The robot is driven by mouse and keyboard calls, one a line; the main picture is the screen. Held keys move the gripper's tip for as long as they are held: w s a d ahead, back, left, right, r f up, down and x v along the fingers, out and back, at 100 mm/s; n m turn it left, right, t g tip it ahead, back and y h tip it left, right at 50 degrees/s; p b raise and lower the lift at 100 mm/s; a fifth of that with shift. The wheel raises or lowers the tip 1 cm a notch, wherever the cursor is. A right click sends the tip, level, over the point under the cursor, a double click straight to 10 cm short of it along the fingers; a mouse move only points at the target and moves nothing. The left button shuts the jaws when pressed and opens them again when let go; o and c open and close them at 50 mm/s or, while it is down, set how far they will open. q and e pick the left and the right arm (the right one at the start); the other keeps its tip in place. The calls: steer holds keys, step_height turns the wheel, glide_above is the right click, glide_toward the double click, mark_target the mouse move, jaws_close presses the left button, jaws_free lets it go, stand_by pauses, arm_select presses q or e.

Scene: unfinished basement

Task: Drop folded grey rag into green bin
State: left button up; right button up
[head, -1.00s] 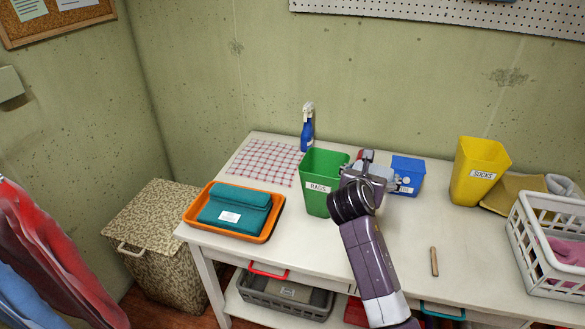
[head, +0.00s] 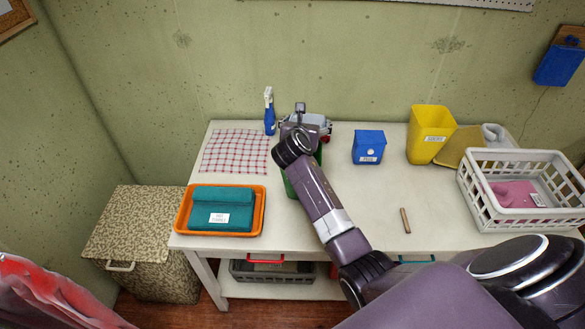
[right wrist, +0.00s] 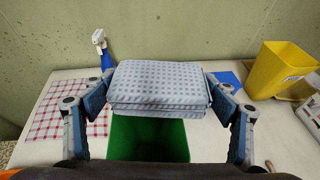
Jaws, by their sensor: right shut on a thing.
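My right gripper (head: 306,124) is over the green bin (head: 289,187), and its arm hides most of the bin in the head view. In the right wrist view the gripper is shut on the folded grey rag (right wrist: 160,85), a light grey patterned stack held between the two fingers. The open green bin (right wrist: 150,140) shows just below the rag, which covers part of its opening. The rag itself cannot be made out in the head view. My left gripper is not in view.
A blue box (head: 368,148) and yellow bin (head: 430,135) stand right of the green bin. A blue spray bottle (head: 269,115), checked cloth (head: 235,152) and orange tray (head: 182,222) are left. A white basket (head: 480,208) is at the right. The table's middle is mostly clear.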

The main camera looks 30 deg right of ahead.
steer(key=shift+s+f, duration=0.1)
steer(key=shift+f, duration=0.35)
step_height(320, 180, down, 5)
steer(key=b, duration=0.4)
steer(key=shift+r, duration=0.2)
steer(key=o, duration=1.2)
steer(key=shift+c, duration=0.2)
steer(key=shift+a, duration=0.1)
